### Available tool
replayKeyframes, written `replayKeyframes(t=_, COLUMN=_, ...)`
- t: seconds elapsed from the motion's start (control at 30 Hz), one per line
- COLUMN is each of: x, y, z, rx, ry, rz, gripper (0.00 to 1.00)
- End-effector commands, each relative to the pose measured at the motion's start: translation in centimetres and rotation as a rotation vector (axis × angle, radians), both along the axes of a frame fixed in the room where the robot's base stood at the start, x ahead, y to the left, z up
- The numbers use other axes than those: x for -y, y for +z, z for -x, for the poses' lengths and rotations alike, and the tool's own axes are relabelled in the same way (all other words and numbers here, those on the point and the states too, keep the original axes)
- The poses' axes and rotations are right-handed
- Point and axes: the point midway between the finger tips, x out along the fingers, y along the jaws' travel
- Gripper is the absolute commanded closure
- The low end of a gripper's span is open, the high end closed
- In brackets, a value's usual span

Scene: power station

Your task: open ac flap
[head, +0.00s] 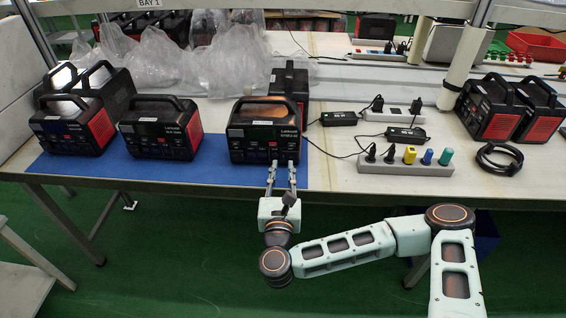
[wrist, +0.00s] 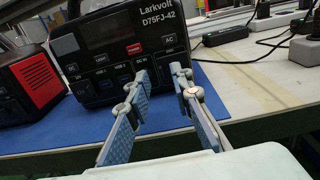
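A black and red power station (head: 264,132) stands on the blue mat (head: 200,172), its front towards me. In the wrist view its front (wrist: 112,40) reads Larkvolt D75FJ-42. An AC label (wrist: 168,41) sits at the right of that front, above the fingertips; I cannot clearly make out the flap or whether it is open. My gripper (head: 282,166) is at the lower right of the front, its fingers pointing at it. The fingers are apart with nothing between them, as the wrist view also shows (wrist: 160,78). I cannot tell whether the tips touch the panel.
Another power station (head: 160,130) stands to the left, with more (head: 75,125) beyond it. A power strip with plugs (head: 405,168), adapters and cables lie to the right. Two power stations (head: 508,108) stand far right.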

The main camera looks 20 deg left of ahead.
Motion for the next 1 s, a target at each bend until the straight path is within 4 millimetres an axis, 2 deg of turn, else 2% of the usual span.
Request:
replayKeyframes(t=0.03, x=-0.1, y=0.1, z=-0.9, rx=0.003, ry=-0.004, rz=-0.001, gripper=0.79)
replayKeyframes(t=0.2, x=-0.6, y=0.0, z=-2.5, rx=0.001, ry=-0.001, rz=0.001, gripper=0.79)
replayKeyframes(t=0.57, x=-0.8, y=0.0, z=-3.1, rx=0.001, ry=0.001, rz=0.0, gripper=0.79)
replayKeyframes(t=0.77, x=-0.8, y=0.0, z=-3.0, rx=0.0, ry=0.001, rz=0.0, gripper=1.0)
replayKeyframes(t=1.0, x=-0.8, y=0.0, z=-3.0, rx=0.0, ry=0.001, rz=0.0, gripper=1.0)
